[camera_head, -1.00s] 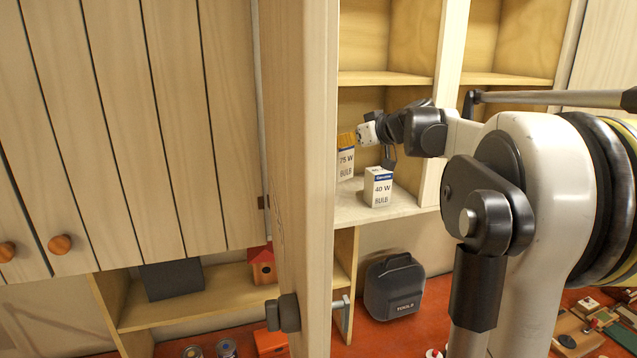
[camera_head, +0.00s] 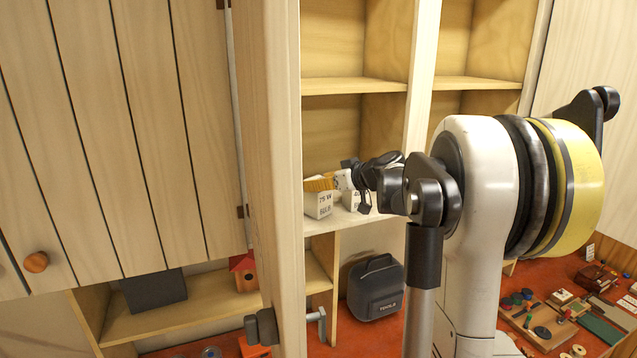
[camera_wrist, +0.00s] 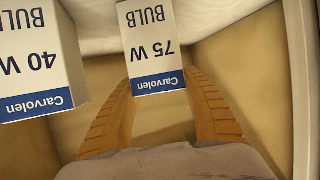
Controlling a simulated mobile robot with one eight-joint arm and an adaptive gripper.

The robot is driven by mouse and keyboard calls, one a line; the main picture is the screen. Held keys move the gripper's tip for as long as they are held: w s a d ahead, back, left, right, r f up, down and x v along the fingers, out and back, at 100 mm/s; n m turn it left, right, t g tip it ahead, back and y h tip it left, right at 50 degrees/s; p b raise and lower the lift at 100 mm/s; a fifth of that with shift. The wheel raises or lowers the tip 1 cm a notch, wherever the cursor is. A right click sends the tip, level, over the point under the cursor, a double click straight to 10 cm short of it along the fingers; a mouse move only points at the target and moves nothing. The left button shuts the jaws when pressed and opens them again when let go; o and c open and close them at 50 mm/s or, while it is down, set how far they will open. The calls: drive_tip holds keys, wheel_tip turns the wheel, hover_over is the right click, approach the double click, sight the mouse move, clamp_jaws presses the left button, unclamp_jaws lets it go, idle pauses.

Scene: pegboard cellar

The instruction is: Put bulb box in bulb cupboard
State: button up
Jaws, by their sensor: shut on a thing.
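My gripper (camera_head: 320,183), with orange ribbed fingers, is shut on a white and blue 75 W bulb box (camera_head: 318,207). The wrist view shows this box (camera_wrist: 150,45) between the two fingers (camera_wrist: 160,84). In the head view the box looks tilted, low over the pale bottom shelf; whether it touches the shelf I cannot tell. A 40 W bulb box (camera_head: 351,200) stands close to its right, partly hidden by my gripper; it is at the left in the wrist view (camera_wrist: 38,60). Both boxes are at an open wooden cupboard (camera_head: 335,130); no label shows whether it is the bulb cupboard.
A tall pale upright panel (camera_head: 275,130) with a dark latch (camera_head: 262,327) stands just left of the boxes. A slatted cupboard (camera_head: 100,130) is beyond it. A black tool case (camera_head: 375,288) stands below the shelf. Small items crowd the lower right.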

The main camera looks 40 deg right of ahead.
drive_tip(key=shift+f, duration=0.2)
drive_tip(key=o, duration=1.1)
drive_tip(key=shift+o, duration=0.2)
drive_tip(key=shift+r, duration=0.1)
drive_tip(key=shift+r, duration=0.15)
drive_tip(key=b+v, duration=0.2)
drive_tip(key=v, duration=1)
drive_tip(key=shift+b, duration=0.4)
